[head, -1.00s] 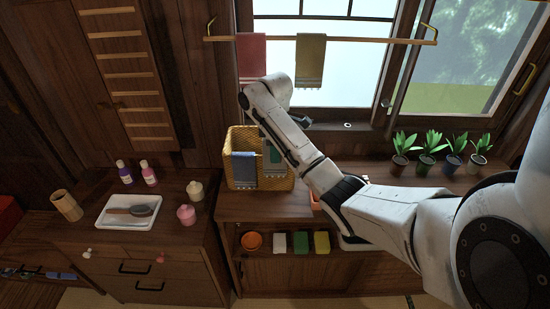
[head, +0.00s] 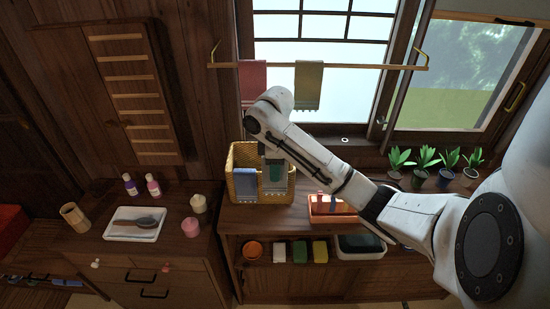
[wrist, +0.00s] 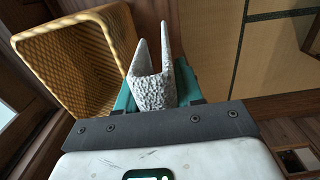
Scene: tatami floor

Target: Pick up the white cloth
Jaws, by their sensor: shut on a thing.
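The white cloth (wrist: 155,92) is pinched between the teal fingers of my gripper (wrist: 158,85) in the wrist view. It is folded over, with two flaps pointing away from the gripper. In the head view my gripper (head: 273,169) is at the right side of the yellow woven basket (head: 241,157), and the cloth looks grey in shade (head: 278,186) below it. The basket opening lies left of the cloth in the wrist view (wrist: 65,55). I cannot tell whether the cloth still touches the basket rim.
A blue cloth (head: 244,183) hangs on the basket front. An orange tray (head: 325,208) stands to the right, with potted plants (head: 420,175) further right. Red (head: 252,80) and olive (head: 308,85) towels hang on a rail above. A white tray (head: 120,231) with a brush lies left.

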